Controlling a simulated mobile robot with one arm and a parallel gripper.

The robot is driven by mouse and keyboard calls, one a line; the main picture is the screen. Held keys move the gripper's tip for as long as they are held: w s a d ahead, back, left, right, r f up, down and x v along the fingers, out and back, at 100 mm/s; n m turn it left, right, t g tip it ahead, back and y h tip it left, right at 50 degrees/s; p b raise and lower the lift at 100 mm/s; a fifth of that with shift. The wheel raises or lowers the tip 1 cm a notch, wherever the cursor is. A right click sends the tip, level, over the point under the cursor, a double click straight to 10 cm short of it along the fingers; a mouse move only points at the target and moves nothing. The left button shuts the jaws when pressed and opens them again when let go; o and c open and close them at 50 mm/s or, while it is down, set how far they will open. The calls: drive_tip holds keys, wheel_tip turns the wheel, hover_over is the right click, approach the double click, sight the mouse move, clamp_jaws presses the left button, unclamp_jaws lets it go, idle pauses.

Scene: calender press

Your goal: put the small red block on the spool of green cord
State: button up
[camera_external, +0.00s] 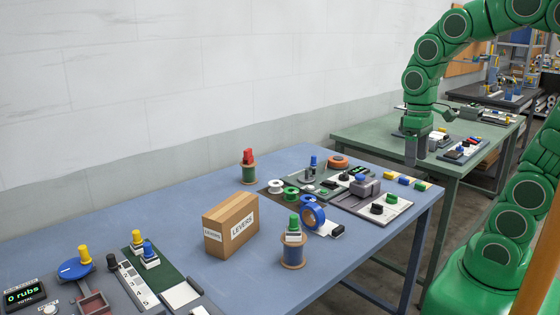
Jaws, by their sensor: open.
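The spool of green cord (248,174) stands upright near the back edge of the blue table, with wooden ends. A small red piece (247,156), which looks like the red block, rests on top of it; its exact shape is too small to tell. My gripper (412,164) points down, well to the right of the spool, high near the right end of the blue table. It is open, with nothing visible in it. The gap between its fingers is not clear from this angle.
A cardboard box marked LEVERS (231,223) stands mid-table. Right of it are a blue-cord spool (293,252) with a green-topped piece on it, and a blue tape roll (312,214). Control panels and coloured blocks crowd the right end. A green table (365,138) stands behind.

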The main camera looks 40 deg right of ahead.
drive_tip(key=s+d+f, duration=0.1)
drive_tip(key=s+f, duration=0.1)
drive_tip(key=s, duration=0.8)
drive_tip(key=shift+f+m+g, duration=0.3)
drive_tip(key=shift+f+g, duration=0.05)
drive_tip(key=shift+g, duration=0.05)
idle(0.4)
